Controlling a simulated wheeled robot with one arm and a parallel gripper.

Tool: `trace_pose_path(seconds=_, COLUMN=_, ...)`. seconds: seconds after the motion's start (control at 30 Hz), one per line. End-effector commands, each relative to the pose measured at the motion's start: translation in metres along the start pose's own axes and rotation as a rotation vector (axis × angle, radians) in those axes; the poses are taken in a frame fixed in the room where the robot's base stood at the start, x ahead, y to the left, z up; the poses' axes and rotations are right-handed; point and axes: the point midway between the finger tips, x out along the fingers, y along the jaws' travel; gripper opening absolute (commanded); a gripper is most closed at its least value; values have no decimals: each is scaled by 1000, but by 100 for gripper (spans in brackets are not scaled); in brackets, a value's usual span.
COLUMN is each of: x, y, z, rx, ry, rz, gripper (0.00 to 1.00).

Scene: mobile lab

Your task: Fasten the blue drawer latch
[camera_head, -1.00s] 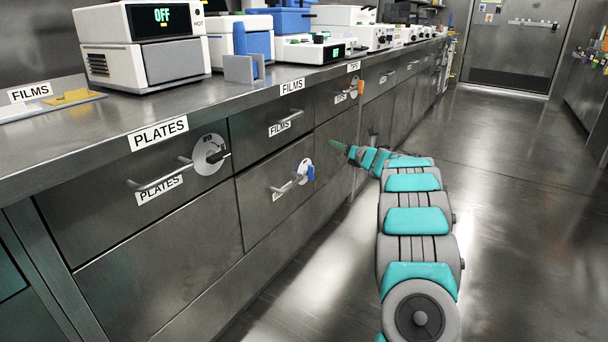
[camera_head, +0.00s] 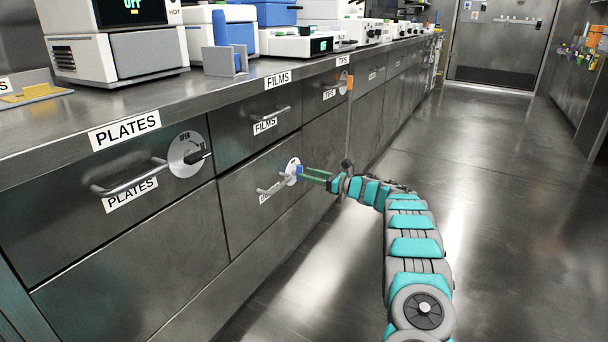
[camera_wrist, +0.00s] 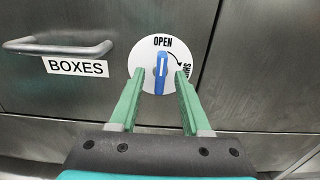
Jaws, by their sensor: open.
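The blue drawer latch (camera_wrist: 161,73) is a blue handle on a round white dial marked OPEN at the top and SHUT at the right. In the wrist view the handle stands upright, pointing at OPEN. It sits right of the BOXES drawer's bar handle. I cannot tell how deep the fingers reach. It also shows in the head view (camera_head: 316,175).
A PLATES drawer with a black latch (camera_head: 197,157) is at the left. A FILMS drawer (camera_head: 258,122) is above, and an orange latch (camera_head: 349,83) is farther right. The counter (camera_head: 210,88) carries lab devices. The floor (camera_head: 500,200) at the right is clear.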

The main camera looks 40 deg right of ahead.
Motion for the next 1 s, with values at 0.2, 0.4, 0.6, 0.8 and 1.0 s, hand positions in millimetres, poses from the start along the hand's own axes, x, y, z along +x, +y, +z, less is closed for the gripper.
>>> trace_pose_path(seconds=0.2, x=20, y=-1, z=1, rx=-2, ry=-1, rz=-2, gripper=48)
trace_pose_path(seconds=0.4, x=22, y=-1, z=2, rx=-2, ry=-1, rz=-3, gripper=48)
trace_pose_path(seconds=0.6, x=22, y=-1, z=1, rx=-1, ry=0, rz=-3, gripper=37)
trace_pose_path(seconds=0.8, x=22, y=-1, z=1, rx=0, ry=0, rz=-3, gripper=15)
trace_pose_path(seconds=1.0, x=22, y=-1, z=1, rx=0, ry=0, rz=-3, gripper=0)
